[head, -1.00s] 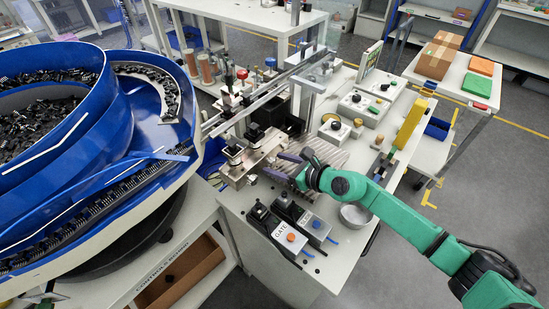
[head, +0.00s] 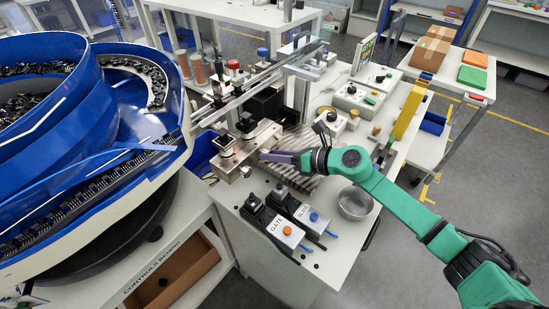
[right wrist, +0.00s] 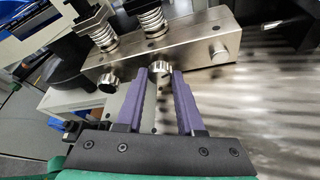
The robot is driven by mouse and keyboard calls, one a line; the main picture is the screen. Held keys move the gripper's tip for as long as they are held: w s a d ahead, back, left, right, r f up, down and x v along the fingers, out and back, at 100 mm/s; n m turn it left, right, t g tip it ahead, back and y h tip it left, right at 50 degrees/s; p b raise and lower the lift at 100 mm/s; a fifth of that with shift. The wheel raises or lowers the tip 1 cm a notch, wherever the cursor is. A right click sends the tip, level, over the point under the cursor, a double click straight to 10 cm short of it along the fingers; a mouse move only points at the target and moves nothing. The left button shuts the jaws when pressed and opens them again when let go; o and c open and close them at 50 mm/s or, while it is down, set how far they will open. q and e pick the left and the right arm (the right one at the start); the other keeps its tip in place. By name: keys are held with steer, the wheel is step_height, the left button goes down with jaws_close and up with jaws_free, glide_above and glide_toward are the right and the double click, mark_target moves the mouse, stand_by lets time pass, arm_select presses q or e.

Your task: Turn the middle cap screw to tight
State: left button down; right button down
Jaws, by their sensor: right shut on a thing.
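A steel block (head: 230,171) stands at the front of the table. In the right wrist view the block (right wrist: 190,42) carries a row of round knobs on its near face: a left cap screw (right wrist: 108,83), a middle cap screw (right wrist: 160,69) and a smaller round pin (right wrist: 218,52) at right. My right gripper (head: 264,156) reaches the block from the right. In the right wrist view its purple fingers (right wrist: 160,74) are shut on the middle cap screw, one on each side; they partly cover it. My left gripper is not in view.
A metal bowl (head: 355,203) stands to the right. A ribbed metal plate (head: 292,176) lies under my right gripper. The blue bowl feeder (head: 75,170) fills the left.

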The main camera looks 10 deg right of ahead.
steer(key=c, duration=0.5)
jaws_free()
steer(key=shift+w+a+f, duration=0.1)
steer(key=shift+a, duration=0.05)
steer(key=b+v, duration=0.3)
steer(key=v, duration=1)
steer(key=shift+f, duration=0.1)
steer(key=shift+v, duration=0.9)
